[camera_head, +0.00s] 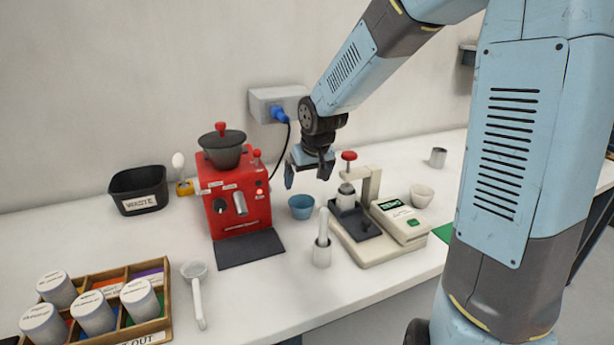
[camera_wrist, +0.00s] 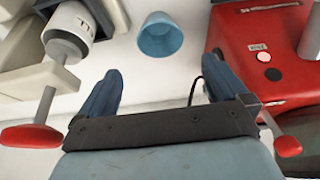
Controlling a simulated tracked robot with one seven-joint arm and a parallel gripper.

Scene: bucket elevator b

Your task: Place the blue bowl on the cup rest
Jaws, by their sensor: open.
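The blue bowl (camera_head: 301,207) stands upright on the white counter between the red machine and the white device with the dark platform. It also shows in the wrist view (camera_wrist: 160,35), beyond my fingers and apart from them. My gripper (camera_head: 308,176) is open and empty, above the bowl. In the wrist view my gripper (camera_wrist: 155,88) has its two fingers spread. I cannot tell for sure which part is the cup rest; a dark platform (camera_head: 362,229) lies on the white device, and a dark flat plate (camera_head: 247,249) lies in front of the red machine.
The red machine (camera_head: 237,200) stands left of the bowl. The white device (camera_head: 405,222) with a red-knobbed post stands to its right. A white holder (camera_head: 322,254) is in front of the bowl.

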